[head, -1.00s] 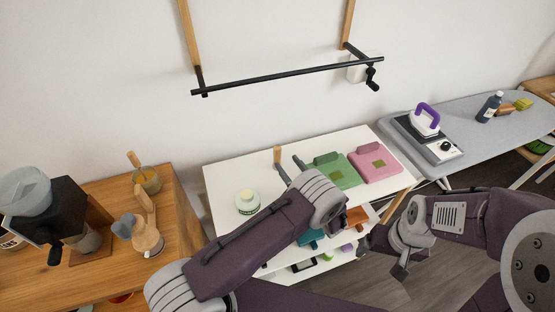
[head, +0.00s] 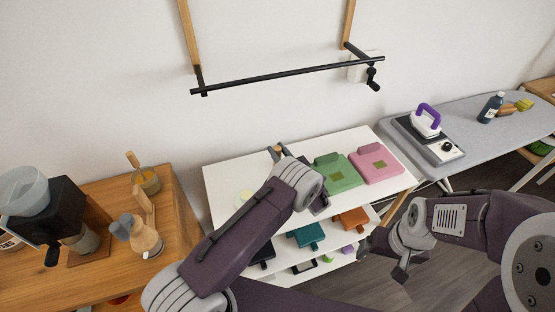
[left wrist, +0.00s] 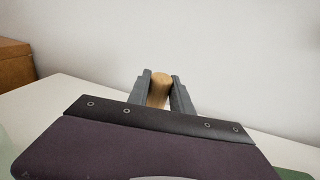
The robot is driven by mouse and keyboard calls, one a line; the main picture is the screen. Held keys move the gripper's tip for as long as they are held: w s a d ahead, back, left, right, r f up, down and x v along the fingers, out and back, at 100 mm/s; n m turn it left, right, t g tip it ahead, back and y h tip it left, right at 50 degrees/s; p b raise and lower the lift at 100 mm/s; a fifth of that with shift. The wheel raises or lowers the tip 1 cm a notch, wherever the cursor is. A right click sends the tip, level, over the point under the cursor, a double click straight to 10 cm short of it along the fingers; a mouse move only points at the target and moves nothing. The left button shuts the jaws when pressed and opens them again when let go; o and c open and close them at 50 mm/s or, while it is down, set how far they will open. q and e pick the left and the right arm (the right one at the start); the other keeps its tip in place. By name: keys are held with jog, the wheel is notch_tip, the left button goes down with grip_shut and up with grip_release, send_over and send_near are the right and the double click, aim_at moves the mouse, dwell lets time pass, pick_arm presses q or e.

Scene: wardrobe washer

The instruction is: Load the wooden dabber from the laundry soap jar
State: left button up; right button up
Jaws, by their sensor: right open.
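The wooden dabber (head: 277,149) stands upright at the back of the white table. My left gripper (head: 278,154) is at it, with one finger on each side. The left wrist view shows the dabber's rounded wooden top (left wrist: 160,90) between the two dark fingers; whether they press on it I cannot tell. The dabber's lower end is hidden by my gripper. My right gripper (head: 386,258) is open and empty, low at the right, off the table.
Green (head: 340,172) and pink (head: 376,163) folded items lie right of the dabber. Shelves below hold teal and orange items. A wooden counter (head: 180,225) with a grinder is at left. An ironing board (head: 470,115) is at right. A black rail (head: 290,75) hangs above.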

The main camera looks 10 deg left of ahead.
pick_arm(q)
grip_shut()
jog(key=shift+c, duration=0.2)
grip_release()
grip_shut()
notch_tip(320, 180, up, 11)
jog(key=p, duration=0.7)
jog(key=shift+p, duration=0.3)
